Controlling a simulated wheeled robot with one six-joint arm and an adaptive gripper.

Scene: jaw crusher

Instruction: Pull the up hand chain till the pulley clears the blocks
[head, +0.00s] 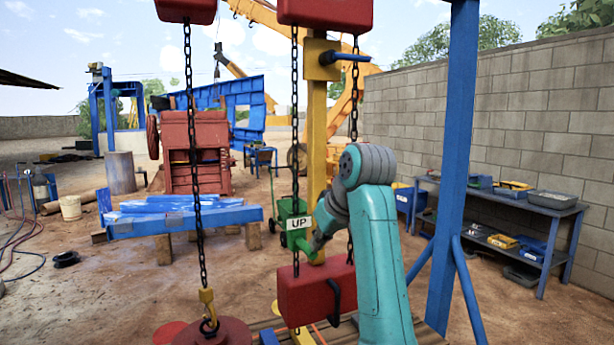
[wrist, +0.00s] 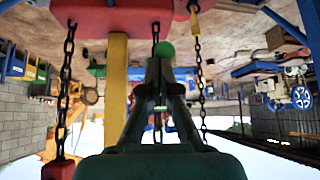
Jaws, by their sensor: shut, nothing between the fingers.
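The UP sign (head: 299,223) is a white label low on a hanging hand chain (head: 295,130), with a green piece (head: 302,241) just below it. My gripper (head: 320,239) is shut beside the green piece; I cannot tell whether they touch. In the wrist view, which is upside down, my gripper (wrist: 160,66) is shut with a green round end (wrist: 167,49) just past its tips and a chain behind. A red pulley (head: 222,333) hangs or rests under a yellow hook (head: 207,300) on the left chain (head: 195,160). Its blocks are not clearly visible.
A red box-shaped block (head: 318,293) with a black hook is below my gripper. Another chain (head: 354,90) hangs close behind my arm. A blue post (head: 452,170) stands right. Blue beams (head: 180,220) lie on wooden blocks at left; a bench (head: 500,200) is by the wall.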

